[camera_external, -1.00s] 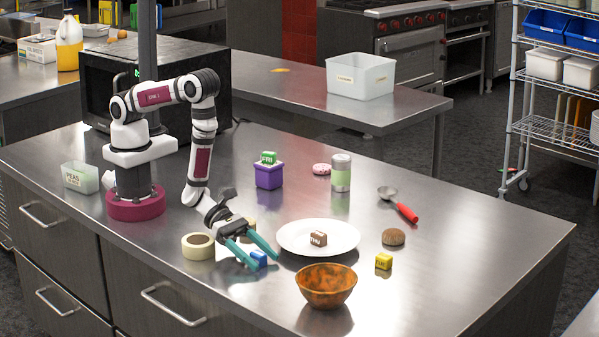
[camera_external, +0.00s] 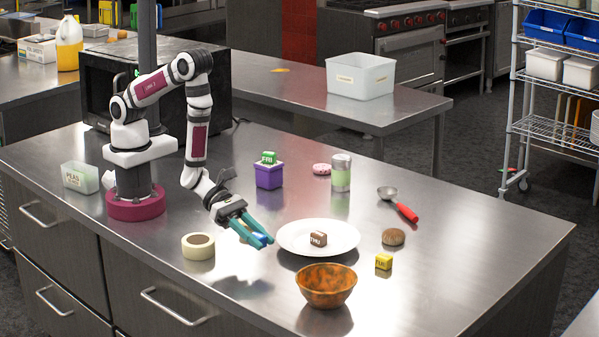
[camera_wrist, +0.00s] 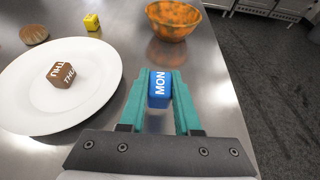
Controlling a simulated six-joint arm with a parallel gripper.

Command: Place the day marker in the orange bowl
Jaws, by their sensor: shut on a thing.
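My gripper (camera_external: 256,237) has teal fingers shut on a blue day marker (camera_wrist: 159,89). The marker reads MON in the wrist view, and in the external view it is mostly hidden by the fingers. It is held above the steel counter, left of the white plate. The orange bowl (camera_external: 326,285) stands on the counter to the right and nearer the front edge. It also shows in the wrist view (camera_wrist: 173,22), beyond the fingertips. A brown marker (camera_external: 318,239) reading THU lies on the plate. A yellow marker (camera_external: 383,262) lies right of the plate. A green FRI marker (camera_external: 268,157) sits on a purple box.
The white plate (camera_external: 293,248) is close beside my gripper. A tape roll (camera_external: 198,247) lies to the left. A brown round thing (camera_external: 393,237), a red-handled scoop (camera_external: 400,206) and a jar (camera_external: 341,173) stand farther right. The counter between gripper and bowl is clear.

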